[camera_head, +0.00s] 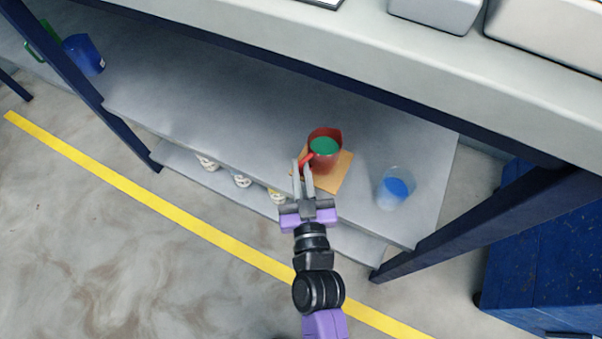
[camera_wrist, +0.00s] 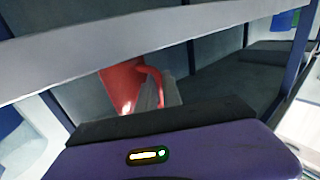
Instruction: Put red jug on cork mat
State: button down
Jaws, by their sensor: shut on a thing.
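The red jug (camera_head: 326,158) stands on the orange-brown cork mat (camera_head: 341,176) on the grey shelf in the head view. Green contents show inside its rim. The mat shows around the jug's right and lower sides. My gripper (camera_head: 302,170) reaches in from the front, with its fingers shut on the jug's handle, on the jug's lower-left side. In the wrist view the red jug (camera_wrist: 122,86) and its handle show beyond the purple gripper body, which hides the jug's base. I cannot tell whether the base presses fully on the mat.
A clear cup with blue contents (camera_head: 395,188) stands right of the mat. A blue jug (camera_head: 84,55) and a green thing (camera_head: 44,40) are at the far left. Several white cups (camera_head: 242,180) sit on the lower shelf. A worktop edge overhangs the shelf, with dark posts at both ends.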

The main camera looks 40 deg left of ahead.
jog(key=shift+f, duration=0.1)
jog(key=c, duration=1.5)
grip_release()
jog(key=p+v, duration=0.2)
jog(key=v, duration=1)
